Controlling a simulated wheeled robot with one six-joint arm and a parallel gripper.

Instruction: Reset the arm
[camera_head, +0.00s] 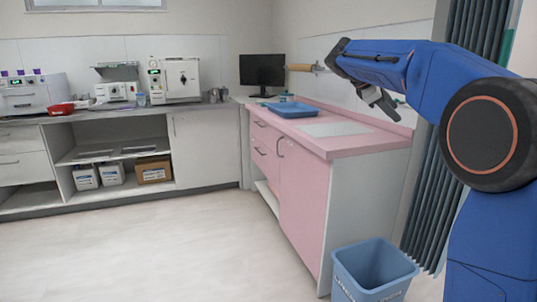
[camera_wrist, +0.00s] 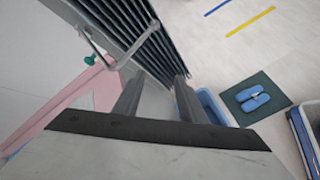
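My blue arm (camera_head: 420,80) reaches in from the right edge of the head view and bends over toward the wall. My gripper (camera_head: 381,102) hangs at its end, tilted, above the near end of the pink counter. In the wrist view, the two dark fingers of my gripper (camera_wrist: 158,98) stand apart. Nothing is seen between them except pale background surfaces. The gripper looks empty and touches nothing that I can see.
The pink counter (camera_head: 370,143) bears a blue tray (camera_head: 291,109) and a pale panel (camera_head: 335,129). A blue bin (camera_head: 373,268) stands at its near end. A dark pleated curtain (camera_head: 432,200) hangs close to my arm. The floor (camera_head: 150,250) left of the counter is clear.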

